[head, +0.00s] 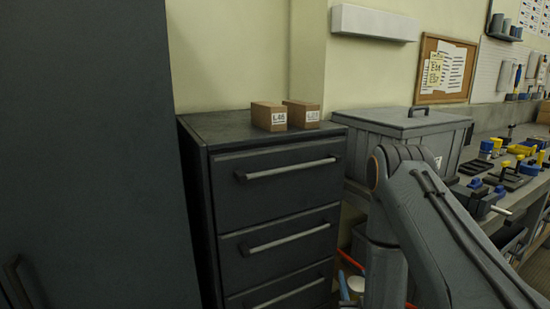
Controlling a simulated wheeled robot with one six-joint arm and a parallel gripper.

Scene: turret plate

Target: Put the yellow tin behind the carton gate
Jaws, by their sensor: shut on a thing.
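Two small brown cartons, the left one (268,116) and the right one (301,114), stand side by side on top of the dark drawer cabinet (220,124). Each has a white label on its front. Only a narrow gap shows between them, and the surface behind them is mostly hidden. I cannot make out the yellow tin for certain. My gripper is not in view; only my grey arm shows at the right, bent at a joint, with one link running down out of the picture.
A grey lidded box (400,135) stands right of the cabinet, behind my arm. A workbench with blue and yellow fixtures (510,175) is at the right. A tall dark cabinet (85,130) fills the left. The cabinet top is clear in front of and left of the cartons.

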